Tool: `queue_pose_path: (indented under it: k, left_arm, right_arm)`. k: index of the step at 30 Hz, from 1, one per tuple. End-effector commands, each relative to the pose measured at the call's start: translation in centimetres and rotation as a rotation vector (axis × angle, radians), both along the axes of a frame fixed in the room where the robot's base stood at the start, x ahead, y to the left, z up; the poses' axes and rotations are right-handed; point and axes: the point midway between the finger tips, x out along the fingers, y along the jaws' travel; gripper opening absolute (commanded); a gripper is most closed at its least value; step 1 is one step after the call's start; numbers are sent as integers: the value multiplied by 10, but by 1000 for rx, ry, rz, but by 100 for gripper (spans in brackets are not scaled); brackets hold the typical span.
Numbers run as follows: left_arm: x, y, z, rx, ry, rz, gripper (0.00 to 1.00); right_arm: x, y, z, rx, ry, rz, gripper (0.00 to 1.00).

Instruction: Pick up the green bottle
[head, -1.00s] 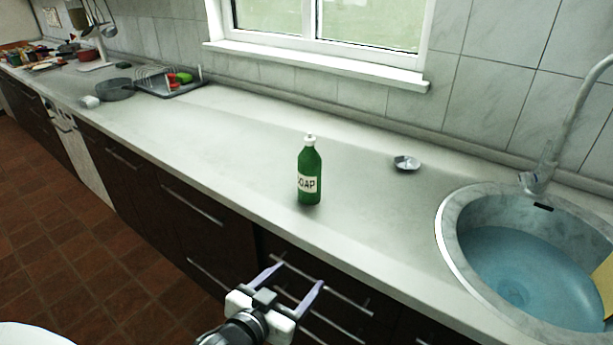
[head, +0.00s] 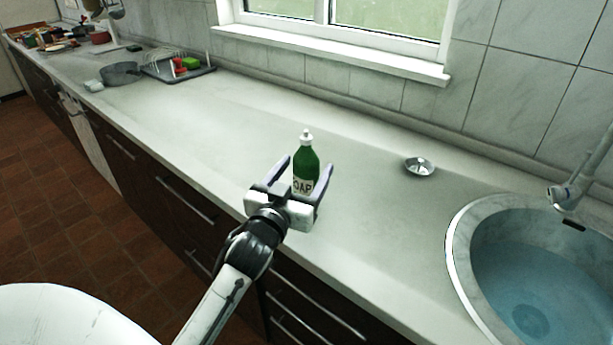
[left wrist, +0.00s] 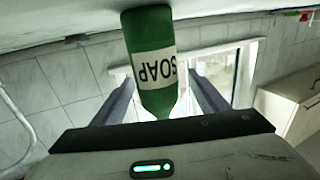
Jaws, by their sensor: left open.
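The green bottle (head: 306,163) stands upright on the counter, with a white cap and a white SOAP label. My left gripper (head: 306,177) is open at the bottle, with one finger on each side of it in the head view. The gripper hides the lower part of the bottle there. In the left wrist view the bottle (left wrist: 150,62) appears upside down between the two spread fingers (left wrist: 160,98), with a visible gap on each side. My right gripper is not in view.
A round sink (head: 525,270) with water and a faucet (head: 575,185) is at the right. A small metal dish (head: 420,167) lies on the counter (head: 220,125) right of the bottle. A dish rack (head: 180,68) and a grey pan (head: 121,73) stand far left. The counter around the bottle is clear.

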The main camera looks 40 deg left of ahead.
Motion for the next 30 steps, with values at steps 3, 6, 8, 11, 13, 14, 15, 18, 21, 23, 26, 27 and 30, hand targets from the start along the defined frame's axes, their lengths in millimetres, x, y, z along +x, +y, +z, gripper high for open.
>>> queue_pose_path:
  k: [3,6,8,11,13,14,15,18,21,23,26,27,30]
  left_arm:
    - [20,3,5,3,-1,0,68]
    - [33,6,3,3,0,0,68]
    - [39,7,3,2,0,-1,68]
    - [43,8,2,2,1,-1,68]
    - [43,9,2,1,0,-1,68]
    - [43,9,2,1,0,-1,68]
    - [43,8,2,1,0,-1,68]
    - [43,8,2,1,0,-1,59]
    - [43,8,2,1,0,-1,42]
    - [43,8,2,1,0,-1,32]
    - [43,8,2,1,0,-1,15]
    - [43,8,3,2,-3,-1,15]
    - [43,8,3,2,-3,-1,15]
  right_arm:
    - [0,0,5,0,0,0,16]
    - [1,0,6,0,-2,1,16]
    - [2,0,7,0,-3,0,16]
    - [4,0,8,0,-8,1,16]
    - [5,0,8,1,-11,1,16]
    - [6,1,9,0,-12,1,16]
    - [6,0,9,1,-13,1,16]
    - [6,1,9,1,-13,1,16]
    - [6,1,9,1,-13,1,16]
    - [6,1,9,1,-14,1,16]
    - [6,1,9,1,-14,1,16]
    - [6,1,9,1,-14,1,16]
    - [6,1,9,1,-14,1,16]
